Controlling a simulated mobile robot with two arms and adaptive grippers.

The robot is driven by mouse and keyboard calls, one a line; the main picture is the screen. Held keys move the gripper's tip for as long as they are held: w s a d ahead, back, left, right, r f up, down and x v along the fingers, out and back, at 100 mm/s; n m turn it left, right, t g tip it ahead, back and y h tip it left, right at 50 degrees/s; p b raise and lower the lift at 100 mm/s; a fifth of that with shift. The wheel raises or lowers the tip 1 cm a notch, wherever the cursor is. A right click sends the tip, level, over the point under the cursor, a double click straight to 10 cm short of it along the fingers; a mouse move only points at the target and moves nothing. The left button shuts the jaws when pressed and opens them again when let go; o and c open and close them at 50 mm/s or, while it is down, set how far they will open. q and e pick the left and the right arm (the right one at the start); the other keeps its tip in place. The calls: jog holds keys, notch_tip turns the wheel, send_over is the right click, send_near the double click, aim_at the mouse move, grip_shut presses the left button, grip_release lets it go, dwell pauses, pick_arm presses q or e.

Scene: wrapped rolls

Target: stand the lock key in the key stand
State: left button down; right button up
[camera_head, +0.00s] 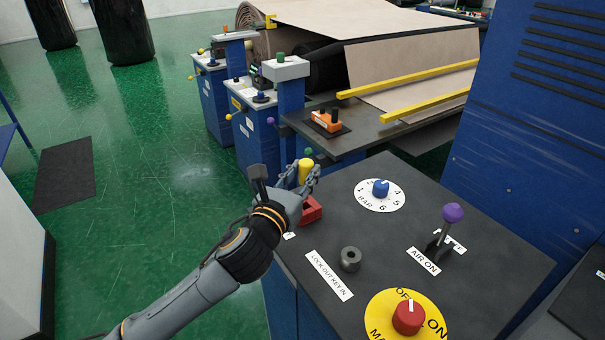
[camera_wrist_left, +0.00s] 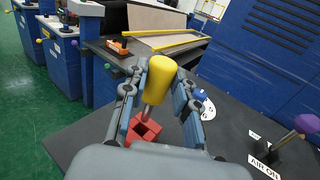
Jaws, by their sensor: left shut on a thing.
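The lock key has a yellow handle (camera_head: 305,168) and a grey metal shaft. In the left wrist view the handle (camera_wrist_left: 159,60) is upright with a slight tilt between my fingers. My left gripper (camera_head: 304,178) is shut on the handle; its two fingers press from both sides in the left wrist view (camera_wrist_left: 160,82). The red key stand (camera_head: 312,211) sits at the panel's left edge, partly hidden by my gripper. In the left wrist view the shaft points down at the red stand (camera_wrist_left: 147,131); I cannot tell whether its tip is inside. My right gripper is not in view.
The dark panel top (camera_head: 455,290) carries a grey lock socket (camera_head: 351,259) labelled "LOCK-OUT KEY IN", a blue dial knob (camera_head: 380,188), a purple-topped lever (camera_head: 452,213) and a red rotary switch (camera_head: 408,316). A blue cabinet (camera_head: 530,120) rises behind at right.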

aim_at(303, 185)
pick_arm(q)
jog(key=shift+f+b, duration=0.45)
jog(key=shift+f, duration=0.2)
jog(key=shift+f+b, duration=0.45)
jog(key=shift+f, duration=0.65)
jog(key=shift+f+b, duration=0.45)
jog(key=shift+f, duration=0.35)
jog(key=c, duration=1)
grip_release()
jog(key=shift+o, duration=0.2)
